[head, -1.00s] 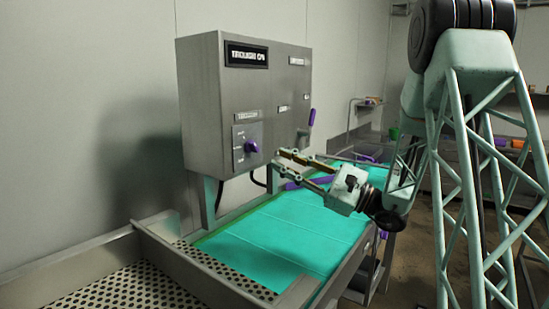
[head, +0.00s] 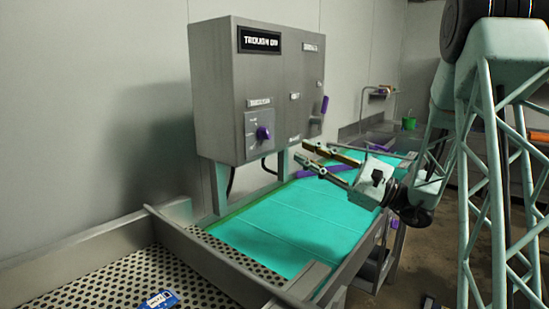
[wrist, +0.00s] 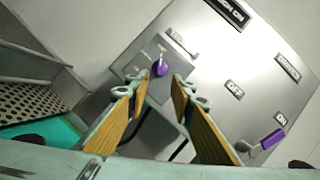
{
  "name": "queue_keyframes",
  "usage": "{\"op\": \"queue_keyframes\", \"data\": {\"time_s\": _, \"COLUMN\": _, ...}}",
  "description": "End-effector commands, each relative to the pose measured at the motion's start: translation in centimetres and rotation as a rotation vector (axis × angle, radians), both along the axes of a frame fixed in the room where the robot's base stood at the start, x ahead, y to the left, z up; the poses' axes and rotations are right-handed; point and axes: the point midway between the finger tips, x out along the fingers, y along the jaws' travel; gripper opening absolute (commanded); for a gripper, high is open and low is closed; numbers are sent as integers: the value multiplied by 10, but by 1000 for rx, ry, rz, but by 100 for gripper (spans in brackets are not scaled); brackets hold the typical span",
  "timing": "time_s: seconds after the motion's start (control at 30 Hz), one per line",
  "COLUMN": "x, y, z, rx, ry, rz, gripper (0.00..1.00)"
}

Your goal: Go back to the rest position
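My gripper (head: 315,158) is open and empty, its two fingers apart above the teal belt (head: 290,222) and in front of the grey control box (head: 222,90). In the wrist view its wood-coloured pads (wrist: 165,115) point toward the box face. A purple knob (head: 263,133) on the box shows between and beyond the fingertips in the wrist view (wrist: 160,68), apart from them. A purple-handled lever (head: 325,104) is on the box's right side. The box's display (head: 260,40) appears to read "TROUGH ON".
A perforated metal tray (head: 110,280) with raised walls lies at the lower left, with a blue labelled packet (head: 160,300) at its bottom edge. A green cup (head: 409,123) stands at the back right. Open air lies above the belt.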

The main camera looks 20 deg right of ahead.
Motion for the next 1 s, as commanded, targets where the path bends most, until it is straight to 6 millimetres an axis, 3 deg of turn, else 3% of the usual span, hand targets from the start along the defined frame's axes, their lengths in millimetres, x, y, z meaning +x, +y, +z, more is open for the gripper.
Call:
{"op": "queue_keyframes", "data": {"time_s": 0.17, "x": -2, "y": 4, "z": 1, "rx": -6, "ry": 2, "rz": 8, "gripper": 22}}
{"op": "queue_keyframes", "data": {"time_s": 0.37, "x": -14, "y": 28, "z": 7, "rx": -42, "ry": 10, "rz": 54, "gripper": 22}}
{"op": "queue_keyframes", "data": {"time_s": 0.57, "x": -39, "y": 72, "z": 13, "rx": -118, "ry": 29, "rz": 144, "gripper": 22}}
{"op": "queue_keyframes", "data": {"time_s": 1.0, "x": -123, "y": 168, "z": 14, "rx": -348, "ry": 66, "rz": 362, "gripper": 22}}
